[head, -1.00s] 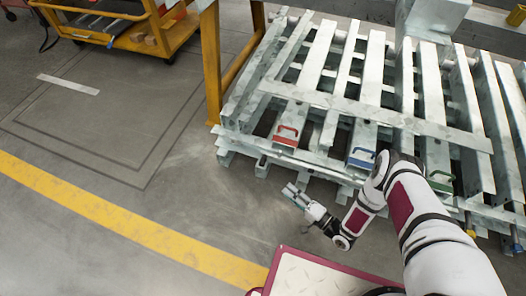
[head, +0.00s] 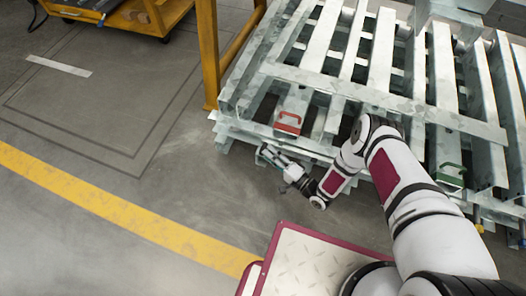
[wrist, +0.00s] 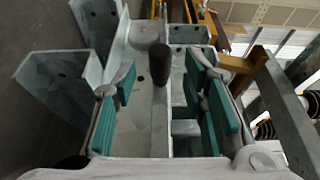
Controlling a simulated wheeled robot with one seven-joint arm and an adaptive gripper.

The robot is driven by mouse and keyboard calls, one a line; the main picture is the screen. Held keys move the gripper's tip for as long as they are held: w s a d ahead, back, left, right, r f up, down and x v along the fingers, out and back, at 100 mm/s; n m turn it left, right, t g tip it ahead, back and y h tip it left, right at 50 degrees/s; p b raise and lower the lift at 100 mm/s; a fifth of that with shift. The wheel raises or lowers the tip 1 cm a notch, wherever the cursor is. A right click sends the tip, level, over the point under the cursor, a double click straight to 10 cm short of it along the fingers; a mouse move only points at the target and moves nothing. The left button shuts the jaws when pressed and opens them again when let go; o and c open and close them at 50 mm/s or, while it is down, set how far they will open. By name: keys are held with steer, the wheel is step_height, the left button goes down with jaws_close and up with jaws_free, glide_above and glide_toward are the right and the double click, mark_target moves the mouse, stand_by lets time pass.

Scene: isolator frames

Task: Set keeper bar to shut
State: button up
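I cannot tell for sure which part is the keeper bar. In the wrist view a dark rounded peg (wrist: 160,65) stands out from a pale galvanized steel face, between my fingers in the picture. My gripper (wrist: 163,105) is open, with teal pads on both sides, and nothing is held. Whether the fingers touch the frame cannot be told.
A green handle (head: 452,172) is farther right on the frames. A yellow post (head: 208,55) stands at their left, and a yellow cart (head: 150,18) is at the back left. The grey floor left of my gripper is clear, with a yellow line (head: 120,213).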

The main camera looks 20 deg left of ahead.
steer(key=shift+b+x, duration=0.5)
steer(key=shift+x, duration=1.55)
steer(key=shift+c, duration=0.3)
jaws_close()
